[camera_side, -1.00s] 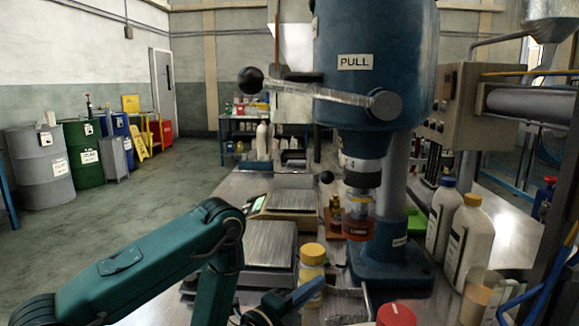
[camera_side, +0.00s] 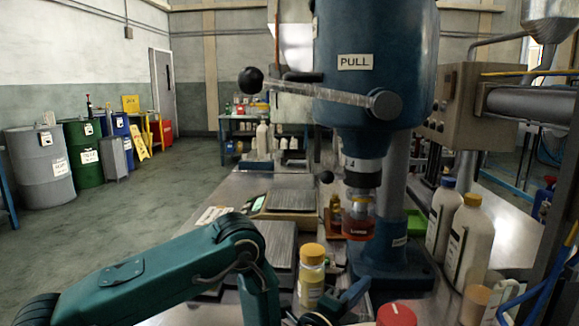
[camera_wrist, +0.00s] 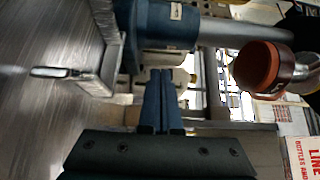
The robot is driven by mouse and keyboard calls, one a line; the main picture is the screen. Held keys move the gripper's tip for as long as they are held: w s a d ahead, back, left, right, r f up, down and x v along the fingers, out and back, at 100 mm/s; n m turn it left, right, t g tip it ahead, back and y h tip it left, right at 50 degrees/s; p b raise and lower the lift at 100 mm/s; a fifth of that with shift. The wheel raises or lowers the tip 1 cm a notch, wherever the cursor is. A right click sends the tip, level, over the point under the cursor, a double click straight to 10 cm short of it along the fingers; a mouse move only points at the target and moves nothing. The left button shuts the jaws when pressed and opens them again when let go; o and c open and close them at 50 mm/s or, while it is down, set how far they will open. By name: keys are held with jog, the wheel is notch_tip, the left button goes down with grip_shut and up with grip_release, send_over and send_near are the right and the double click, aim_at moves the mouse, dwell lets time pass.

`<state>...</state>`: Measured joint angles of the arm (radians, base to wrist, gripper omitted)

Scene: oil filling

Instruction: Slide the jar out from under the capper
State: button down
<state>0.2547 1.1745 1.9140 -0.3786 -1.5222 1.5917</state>
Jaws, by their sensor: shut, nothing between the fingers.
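The jar (camera_side: 358,226) holds amber-red contents and stands directly below the chuck of the blue capper (camera_side: 372,70). Whether it touches the chuck is hard to tell. My gripper (camera_side: 358,290) is low in front of the capper base, nearer the camera than the jar and apart from it. In the wrist view my gripper (camera_wrist: 162,72) has its two blue fingers together with nothing between them. A round orange-brown thing (camera_wrist: 258,68) at the upper right there looks like the jar. The capper's blue base shows in part behind my gripper.
A yellow-capped bottle (camera_side: 312,272) stands just left of my gripper. A red cap (camera_side: 396,314) is at the front edge. White jugs (camera_side: 465,245) stand right of the capper. The capper's lever (camera_side: 320,94) reaches left overhead. Scales (camera_side: 292,200) lie to the left.

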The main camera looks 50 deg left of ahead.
jog(key=shift+w+d, duration=0.45)
jog(key=shift+d, duration=0.2)
jog(key=s, duration=0.6)
jog(key=s+d, duration=0.1)
jog(key=s, duration=0.2)
jog(key=shift+s+d, duration=0.1)
jog(key=shift+s, duration=0.3)
jog(key=shift+w+r+n, duration=0.25)
jog(key=shift+r+n, duration=0.05)
jog(key=shift+n, duration=0.1)
jog(key=n+g, duration=0.1)
jog(key=w+r+n, duration=0.1)
jog(key=shift+w+a+n+g, duration=0.15)
jog(key=shift+a+n+g, duration=0.2)
jog(key=shift+n+g, duration=0.05)
jog(key=s+r+n+g+h, duration=0.3)
jog(key=s+r+n+g, duration=0.15)
jog(key=r+n, duration=0.25)
jog(key=s+a+r+n+g, duration=0.1)
jog(key=s+a+n+g, duration=0.1)
jog(key=s, duration=0.7)
jog(key=s+a+r+n+g, duration=0.1)
jog(key=s+a+n+g, duration=0.2)
jog(key=s, duration=0.6)
jog(key=shift+s+a+n+g+y, duration=0.25)
jog(key=shift+s+n+g+y, duration=0.15)
jog(key=shift+n+g, duration=0.1)
